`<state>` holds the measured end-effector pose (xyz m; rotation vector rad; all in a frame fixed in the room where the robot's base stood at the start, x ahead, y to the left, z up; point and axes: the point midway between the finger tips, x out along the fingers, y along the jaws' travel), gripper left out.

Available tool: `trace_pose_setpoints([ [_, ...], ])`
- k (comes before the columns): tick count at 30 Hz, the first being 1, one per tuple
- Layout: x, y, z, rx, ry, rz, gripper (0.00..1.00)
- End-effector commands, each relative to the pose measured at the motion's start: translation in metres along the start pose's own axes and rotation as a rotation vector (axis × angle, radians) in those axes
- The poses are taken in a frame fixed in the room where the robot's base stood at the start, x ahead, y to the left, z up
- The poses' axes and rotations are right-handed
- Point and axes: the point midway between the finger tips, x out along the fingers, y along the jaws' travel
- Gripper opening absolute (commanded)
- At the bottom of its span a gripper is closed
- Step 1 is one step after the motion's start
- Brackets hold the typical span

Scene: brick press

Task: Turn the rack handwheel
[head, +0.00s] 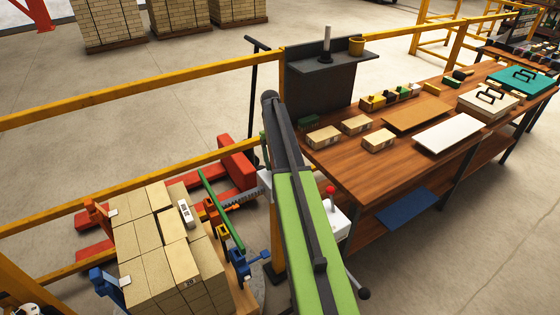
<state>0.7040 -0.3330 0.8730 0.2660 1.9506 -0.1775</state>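I cannot make out a rack handwheel for certain. A small blue fitting with arms (250,257) sits at the right side of the brick stack, left of my green arm. A light grey box with a red knob (331,193) stands just right of my arm, partly hidden by it. A dark rod with a round black end (363,293) shows below that box. My arm reaches up the middle of the head view, and its dark far link ends in front of the bench's left end. My gripper's fingers do not show.
A stack of tan bricks (150,235) with clamps stands at lower left, beside a red pallet truck (238,160). Yellow rails (130,90) cross the left. A wooden workbench (360,176) with bricks and boxes fills the right. Concrete floor at lower right is clear.

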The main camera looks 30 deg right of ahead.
Motion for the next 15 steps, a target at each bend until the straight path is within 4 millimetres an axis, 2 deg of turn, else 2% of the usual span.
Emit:
trace_pose_setpoints([
  [8,0.0003,-0.0007,-0.0013,0.002,0.003,-0.001,0.31],
  [9,0.0003,-0.0006,-0.0012,0.001,0.003,-0.001,0.74],
  [13,0.0002,-0.0003,-0.0008,0.0,0.002,-0.001,0.91],
  [15,0.0001,-0.0001,-0.0005,0.0,0.001,-0.001,0.94],
])
